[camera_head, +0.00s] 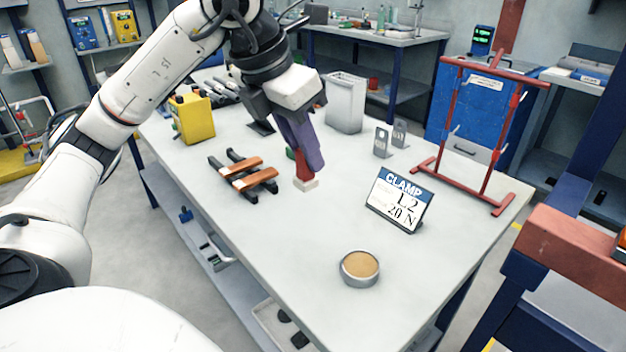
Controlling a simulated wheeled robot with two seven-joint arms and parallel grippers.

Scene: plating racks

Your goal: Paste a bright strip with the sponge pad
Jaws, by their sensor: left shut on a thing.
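My left gripper (304,160), with purple fingers, points down over the middle of the table and is shut on the sponge pad (306,185). The pad has a red handle (303,170) and a pale block at its lower end. The block is at or just above the tabletop; I cannot tell whether it touches. Two copper-orange strips (253,178) lie across a dark two-bar holder to the left of the pad. A round tin (360,282) of tan paste (360,264) stands open near the front of the table. My right gripper is not in view.
A "CLAMP 1.2 20 N" sign (397,200) stands right of the pad. A red rack frame (450,120) stands at the right edge. A yellow box (192,118), a grey bin (345,100) and small metal plates (382,142) stand farther back. The tabletop (310,235) between holder and tin is clear.

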